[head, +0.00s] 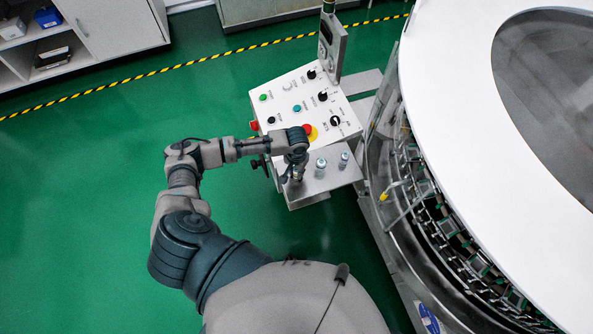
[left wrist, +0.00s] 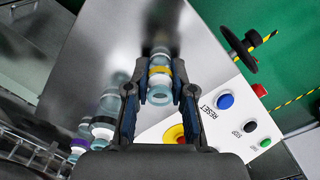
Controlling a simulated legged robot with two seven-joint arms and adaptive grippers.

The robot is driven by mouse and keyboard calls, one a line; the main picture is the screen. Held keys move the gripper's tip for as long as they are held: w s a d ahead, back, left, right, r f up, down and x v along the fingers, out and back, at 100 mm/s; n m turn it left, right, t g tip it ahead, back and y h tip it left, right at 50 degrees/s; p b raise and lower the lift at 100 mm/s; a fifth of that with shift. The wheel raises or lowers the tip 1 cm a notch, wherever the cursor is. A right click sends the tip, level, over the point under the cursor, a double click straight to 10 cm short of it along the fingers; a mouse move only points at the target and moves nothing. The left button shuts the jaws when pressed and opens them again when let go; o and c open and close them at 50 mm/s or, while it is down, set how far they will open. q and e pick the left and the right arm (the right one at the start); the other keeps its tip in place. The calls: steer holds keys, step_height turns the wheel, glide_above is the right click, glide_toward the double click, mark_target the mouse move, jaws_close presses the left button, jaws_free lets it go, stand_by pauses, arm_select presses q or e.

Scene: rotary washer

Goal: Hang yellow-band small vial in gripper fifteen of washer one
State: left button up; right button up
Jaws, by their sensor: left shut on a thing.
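My left gripper (head: 294,172) is over the left part of a small metal shelf (head: 310,194) in front of the control panel. In the left wrist view my left gripper (left wrist: 158,88) is shut on a small clear vial with a yellow band (left wrist: 160,73), one finger on each side. I cannot tell whether the vial touches the shelf. Two other vials, a nearer one (head: 320,167) and a farther one (head: 343,159), stand on the shelf to the right. The washer (head: 440,135) is at the right, with a row of metal grippers (head: 432,215) under its white lid. Their numbers are not readable. My right gripper is out of view.
The control panel (head: 290,100) with coloured buttons and a red emergency stop (head: 308,130) rises just behind the shelf. A metal rail with a yellow part (head: 385,193) lies between shelf and washer. Green floor (head: 90,200) is free at the left.

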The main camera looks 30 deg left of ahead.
arm_select(q)
steer(key=o, duration=0.7)
steer(key=shift+o, duration=0.2)
step_height(320, 180, up, 12)
steer(key=shift+r, duration=0.1)
